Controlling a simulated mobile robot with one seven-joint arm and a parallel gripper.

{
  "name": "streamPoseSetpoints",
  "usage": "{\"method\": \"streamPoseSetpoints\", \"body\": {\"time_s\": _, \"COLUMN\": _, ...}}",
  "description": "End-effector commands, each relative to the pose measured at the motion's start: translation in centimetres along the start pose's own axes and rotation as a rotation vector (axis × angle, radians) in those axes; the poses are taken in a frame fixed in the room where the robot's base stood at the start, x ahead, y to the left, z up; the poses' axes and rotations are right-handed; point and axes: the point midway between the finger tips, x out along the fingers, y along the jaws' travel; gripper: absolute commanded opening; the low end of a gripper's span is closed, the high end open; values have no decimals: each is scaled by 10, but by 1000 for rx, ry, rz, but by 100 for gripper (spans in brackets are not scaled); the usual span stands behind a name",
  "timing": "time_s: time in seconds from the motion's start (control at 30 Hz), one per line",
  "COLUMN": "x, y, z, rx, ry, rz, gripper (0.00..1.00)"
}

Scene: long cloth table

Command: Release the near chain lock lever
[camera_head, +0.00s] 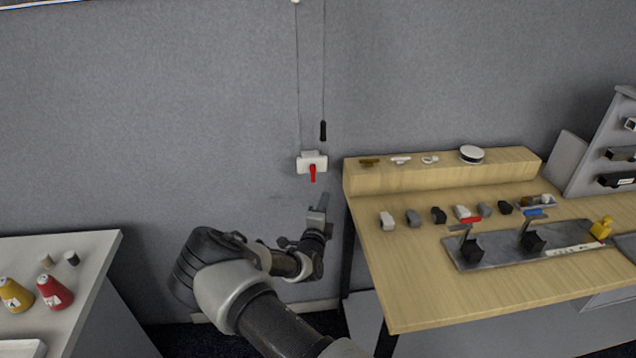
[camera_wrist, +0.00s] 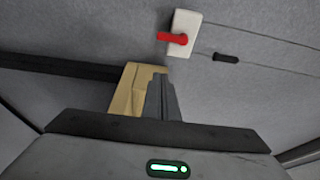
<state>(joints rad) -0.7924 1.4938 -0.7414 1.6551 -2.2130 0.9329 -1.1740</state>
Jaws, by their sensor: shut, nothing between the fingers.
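A white chain lock box (camera_head: 309,162) is fixed to the grey wall, left of the wooden table. Its red lever (camera_head: 313,173) hangs down from the front in the head view. The box (camera_wrist: 184,32) and the red lever (camera_wrist: 172,38) also show at the top of the wrist view. Two thin cords run up the wall from the box area, one with a black weight (camera_head: 323,131). My gripper (camera_head: 322,202) is shut and empty, below the lever and apart from it. Its fingers (camera_wrist: 160,98) show in the wrist view, with the lever beyond their tips.
The wooden table (camera_head: 420,285) stands to the right, with a raised shelf (camera_head: 440,174), several small parts and a grey lever plate (camera_head: 500,258). A light table (camera_head: 85,250) with a red bottle (camera_head: 54,292) and yellow bottle (camera_head: 14,295) is at left. The wall around the box is clear.

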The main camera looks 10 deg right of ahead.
Motion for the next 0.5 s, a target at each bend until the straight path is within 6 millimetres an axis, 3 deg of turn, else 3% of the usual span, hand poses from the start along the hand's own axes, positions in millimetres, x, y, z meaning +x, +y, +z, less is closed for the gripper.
{"method": "streamPoseSetpoints", "body": {"time_s": 0.27, "x": 5, "y": 0, "z": -1, "rx": 5, "ry": 3, "rz": -1, "gripper": 0}}
{"method": "streamPoseSetpoints", "body": {"time_s": 0.5, "x": 43, "y": 0, "z": -2, "rx": 7, "ry": 5, "rz": -1, "gripper": 0}}
